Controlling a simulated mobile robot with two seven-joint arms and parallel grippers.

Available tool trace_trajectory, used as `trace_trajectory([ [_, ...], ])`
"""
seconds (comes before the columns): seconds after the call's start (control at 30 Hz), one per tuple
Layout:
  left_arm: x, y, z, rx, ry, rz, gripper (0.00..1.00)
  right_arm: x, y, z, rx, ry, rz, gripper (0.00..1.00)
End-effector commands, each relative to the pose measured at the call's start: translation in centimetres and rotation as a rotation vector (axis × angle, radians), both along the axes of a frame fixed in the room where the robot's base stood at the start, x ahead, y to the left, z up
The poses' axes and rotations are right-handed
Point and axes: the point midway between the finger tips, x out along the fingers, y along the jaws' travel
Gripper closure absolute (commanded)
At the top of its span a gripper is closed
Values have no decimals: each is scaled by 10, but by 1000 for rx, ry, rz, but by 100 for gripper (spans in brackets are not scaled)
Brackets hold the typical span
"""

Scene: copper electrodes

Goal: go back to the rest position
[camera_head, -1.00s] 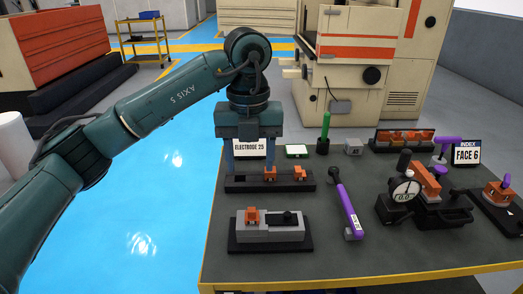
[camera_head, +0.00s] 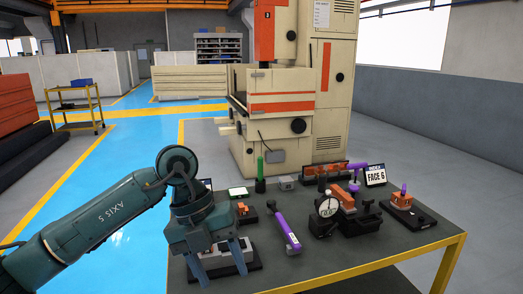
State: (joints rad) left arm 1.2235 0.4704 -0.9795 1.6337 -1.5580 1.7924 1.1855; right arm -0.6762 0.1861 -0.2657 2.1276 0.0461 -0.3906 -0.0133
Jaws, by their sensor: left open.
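My left gripper (camera_head: 219,266) is open, fingers pointing down and spread apart, with nothing seen between them. It is in front of the grey block on a black base (camera_head: 254,264) at the table's left front and hides much of it. An orange copper electrode (camera_head: 242,208) sits in the black rack (camera_head: 250,218) just behind; the rack's left part is hidden by my gripper. My right gripper is not in view.
A large machine (camera_head: 300,110) stands behind. The table's front right is clear.

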Motion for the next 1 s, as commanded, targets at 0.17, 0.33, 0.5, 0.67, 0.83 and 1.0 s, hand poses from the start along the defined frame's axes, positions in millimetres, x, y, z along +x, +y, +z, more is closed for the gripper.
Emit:
trace_trajectory([
  [0.17, -45, -64, -13, -403, 145, -110, 46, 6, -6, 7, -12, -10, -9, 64],
  [0.33, -81, -116, 10, -935, 289, -67, 46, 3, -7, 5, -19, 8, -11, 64],
  [0.5, -74, -122, 41, -1437, 385, 232, 46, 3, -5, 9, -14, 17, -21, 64],
  [0.67, -40, -88, 31, -1732, 420, 722, 46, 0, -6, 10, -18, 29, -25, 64],
  [0.83, -19, -26, -44, -1760, 425, 1376, 46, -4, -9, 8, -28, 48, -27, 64],
  [1.0, -54, 31, -150, -1493, 447, 1977, 46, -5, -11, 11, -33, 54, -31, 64],
])
